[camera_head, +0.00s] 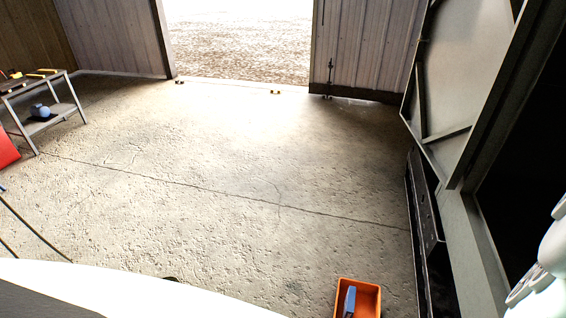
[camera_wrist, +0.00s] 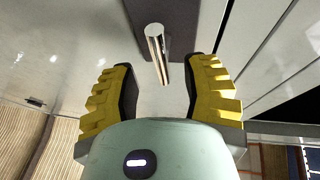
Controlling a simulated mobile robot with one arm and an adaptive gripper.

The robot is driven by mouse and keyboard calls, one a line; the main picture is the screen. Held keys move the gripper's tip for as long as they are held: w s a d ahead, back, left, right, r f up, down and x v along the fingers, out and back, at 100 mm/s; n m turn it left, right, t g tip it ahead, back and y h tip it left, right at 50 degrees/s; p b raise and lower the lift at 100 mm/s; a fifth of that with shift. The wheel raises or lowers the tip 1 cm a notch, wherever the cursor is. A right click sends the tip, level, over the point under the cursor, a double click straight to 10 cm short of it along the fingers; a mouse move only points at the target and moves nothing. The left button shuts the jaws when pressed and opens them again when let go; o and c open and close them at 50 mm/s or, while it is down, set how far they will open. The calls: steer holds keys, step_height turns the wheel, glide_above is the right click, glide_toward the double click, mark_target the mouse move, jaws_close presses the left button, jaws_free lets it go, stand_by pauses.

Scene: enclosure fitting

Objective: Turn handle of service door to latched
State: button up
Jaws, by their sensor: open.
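In the wrist view my gripper (camera_wrist: 160,78) is open, with its two yellow and black fingers spread apart. A metallic, bar-shaped handle (camera_wrist: 156,48) shows between the fingertips, with visible gaps on both sides. I cannot tell how deep it sits between the fingers. Behind the handle is a dark backing plate (camera_wrist: 184,25) on a pale, glossy panel (camera_wrist: 60,50), which looks like the service door. In the head view a grey door panel (camera_head: 468,75) stands open beside a dark opening at the right. The handle and my gripper are not visible there.
An orange bin (camera_head: 369,300) with a blue item stands on the floor at the bottom. A metal cart (camera_head: 62,108) with tools is at the left. A dark slotted metal piece (camera_head: 422,215) stands by the enclosure. The concrete floor between is clear.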

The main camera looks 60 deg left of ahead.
steer(key=v, duration=0.9)
